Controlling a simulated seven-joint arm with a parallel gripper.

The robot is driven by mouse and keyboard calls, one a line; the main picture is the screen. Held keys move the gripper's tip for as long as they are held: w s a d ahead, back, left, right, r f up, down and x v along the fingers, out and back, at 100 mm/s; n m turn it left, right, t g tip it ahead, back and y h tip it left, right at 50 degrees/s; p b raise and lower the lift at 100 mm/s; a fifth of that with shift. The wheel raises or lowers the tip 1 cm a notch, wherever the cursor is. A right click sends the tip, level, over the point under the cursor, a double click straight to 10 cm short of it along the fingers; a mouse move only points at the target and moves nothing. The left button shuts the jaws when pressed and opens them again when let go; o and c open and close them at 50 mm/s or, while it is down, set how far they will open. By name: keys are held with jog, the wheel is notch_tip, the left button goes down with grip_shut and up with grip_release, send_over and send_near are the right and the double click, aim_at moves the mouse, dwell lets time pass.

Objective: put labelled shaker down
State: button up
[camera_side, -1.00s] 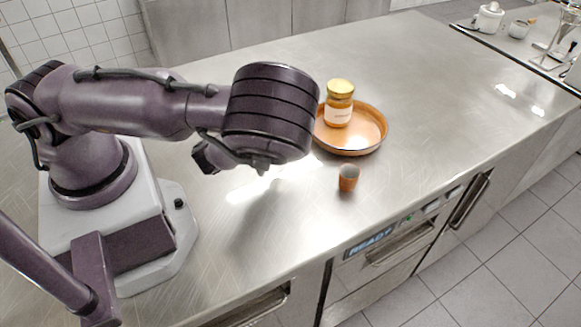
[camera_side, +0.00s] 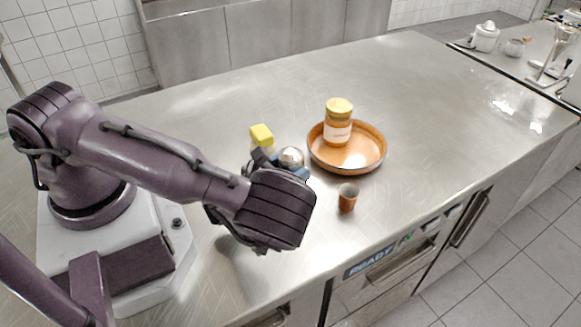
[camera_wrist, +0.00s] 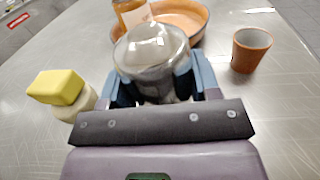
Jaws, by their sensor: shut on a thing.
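The labelled shaker (camera_wrist: 152,52) has a shiny rounded top and fills the middle of the wrist view; its top also shows in the side view (camera_side: 291,157). My gripper (camera_wrist: 155,88) is shut on it, with blue fingers on both sides of its body. In the side view my gripper (camera_side: 289,170) is low, left of the orange pan. The shaker looks roughly upright. Its label is not visible, and its lower part is hidden by my gripper. I cannot tell whether its base touches the counter.
An orange pan (camera_side: 374,161) holds a labelled jar (camera_side: 338,121) with a gold lid. A small brown cup (camera_side: 347,198) stands in front of the pan. A yellow-topped pale container (camera_side: 262,136) stands left of the shaker. The steel counter (camera_side: 430,120) is clear at the right.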

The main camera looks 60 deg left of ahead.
jog(key=shift+f, duration=0.1)
jog(key=o, duration=1)
